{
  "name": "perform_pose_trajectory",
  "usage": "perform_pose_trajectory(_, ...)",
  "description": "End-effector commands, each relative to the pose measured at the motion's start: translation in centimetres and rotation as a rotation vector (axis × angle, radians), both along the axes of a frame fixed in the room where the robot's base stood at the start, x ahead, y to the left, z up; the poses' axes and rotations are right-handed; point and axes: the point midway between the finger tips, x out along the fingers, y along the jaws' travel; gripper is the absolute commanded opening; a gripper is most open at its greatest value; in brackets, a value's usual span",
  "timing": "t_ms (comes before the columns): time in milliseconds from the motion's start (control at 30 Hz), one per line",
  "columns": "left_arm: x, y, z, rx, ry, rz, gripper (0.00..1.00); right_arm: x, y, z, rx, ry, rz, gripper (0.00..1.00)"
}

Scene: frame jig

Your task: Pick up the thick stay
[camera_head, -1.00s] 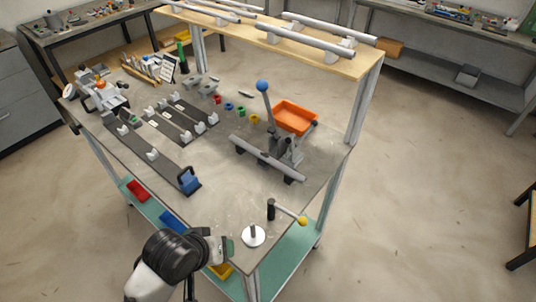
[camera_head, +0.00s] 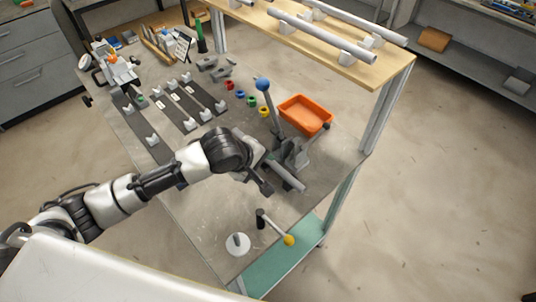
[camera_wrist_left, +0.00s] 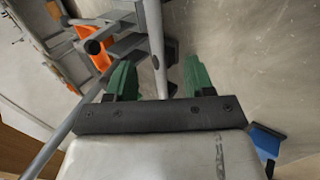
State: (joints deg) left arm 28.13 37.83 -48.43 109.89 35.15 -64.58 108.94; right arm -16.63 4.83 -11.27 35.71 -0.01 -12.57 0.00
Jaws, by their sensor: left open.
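A grey tube (camera_head: 288,176), likely the thick stay, lies beside the lever tool (camera_head: 290,152) on the workbench. In the head view my left gripper (camera_head: 261,184) and forearm cover its near-left part. In the left wrist view the tube (camera_wrist_left: 155,30) runs lengthwise between the two green fingers of my left gripper (camera_wrist_left: 158,66). The fingers are open, with a gap on both sides of the tube. Whether the fingertips are down at the tube's height is hard to tell. My right gripper is not in view.
A blue-knobbed lever (camera_head: 263,86) and an orange tray (camera_head: 306,114) stand close behind. A yellow-knobbed handle (camera_head: 289,240) and a white disc (camera_head: 238,244) are near the front corner. A wooden shelf (camera_head: 380,74) with tubes rises at the back.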

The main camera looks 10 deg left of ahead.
Motion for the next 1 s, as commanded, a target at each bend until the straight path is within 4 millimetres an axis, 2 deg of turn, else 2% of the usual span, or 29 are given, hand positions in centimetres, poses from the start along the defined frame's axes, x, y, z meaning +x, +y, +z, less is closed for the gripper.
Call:
perform_pose_trajectory(100, 1.0, -0.7, -1.3, 0.000, -0.001, 0.001, 0.53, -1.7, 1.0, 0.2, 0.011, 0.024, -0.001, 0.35)
perform_pose_trajectory(200, 1.4, -0.9, -2.0, 0.000, -0.002, 0.000, 0.53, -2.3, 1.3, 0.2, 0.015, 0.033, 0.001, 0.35)
perform_pose_trajectory(367, 2.0, -1.5, -2.8, 0.001, -0.002, -0.001, 0.53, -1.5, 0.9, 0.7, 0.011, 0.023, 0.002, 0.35)
perform_pose_trajectory(500, 3.0, -2.4, -4.2, 0.003, -0.003, -0.002, 0.53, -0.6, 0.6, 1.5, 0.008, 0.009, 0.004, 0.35)
perform_pose_trajectory(700, 4.0, -3.1, -6.1, 0.002, -0.005, -0.002, 0.53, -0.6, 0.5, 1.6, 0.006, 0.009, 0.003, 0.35)
perform_pose_trajectory(967, 4.0, -3.2, -6.3, 0.001, -0.004, -0.003, 0.53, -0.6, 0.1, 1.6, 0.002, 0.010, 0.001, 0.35)
perform_pose_trajectory(1000, 4.0, -3.2, -6.3, 0.001, -0.004, -0.003, 0.47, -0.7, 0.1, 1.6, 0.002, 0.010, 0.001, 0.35)
